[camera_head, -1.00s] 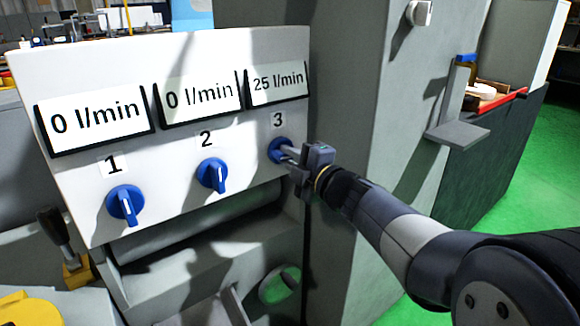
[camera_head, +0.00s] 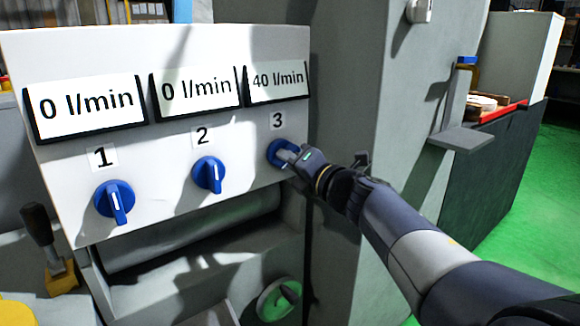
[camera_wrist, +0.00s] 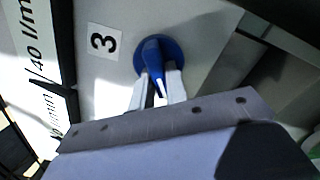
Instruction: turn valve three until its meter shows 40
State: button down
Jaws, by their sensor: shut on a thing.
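Valve three, a blue round knob (camera_head: 275,152) under the label 3, sits at the right of the white panel. Its meter (camera_head: 277,82) reads 40 l/min. My gripper (camera_head: 291,157) is shut on the knob's handle and partly hides it. In the wrist view the blue knob (camera_wrist: 158,60) shows with its raised handle between the two fingers of my gripper (camera_wrist: 157,88). The meter's 40 also shows sideways at the left of the wrist view.
Valve one (camera_head: 115,202) and valve two (camera_head: 209,175) are to the left, handles pointing down, with meters (camera_head: 86,106) and (camera_head: 197,88) at 0 l/min. A grey machine wall (camera_head: 350,120) stands right of the panel. A grey ledge (camera_head: 460,138) juts out farther right.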

jog(key=shift+f+n, duration=0.1)
jog(key=shift+n, duration=0.2)
dwell(0.4)
jog(key=c, duration=1.4)
grip_release()
jog(key=p+v, duration=0.2)
jog(key=v, duration=0.8)
jog(key=shift+s+d, duration=0.25)
jog(key=shift+s, duration=0.1)
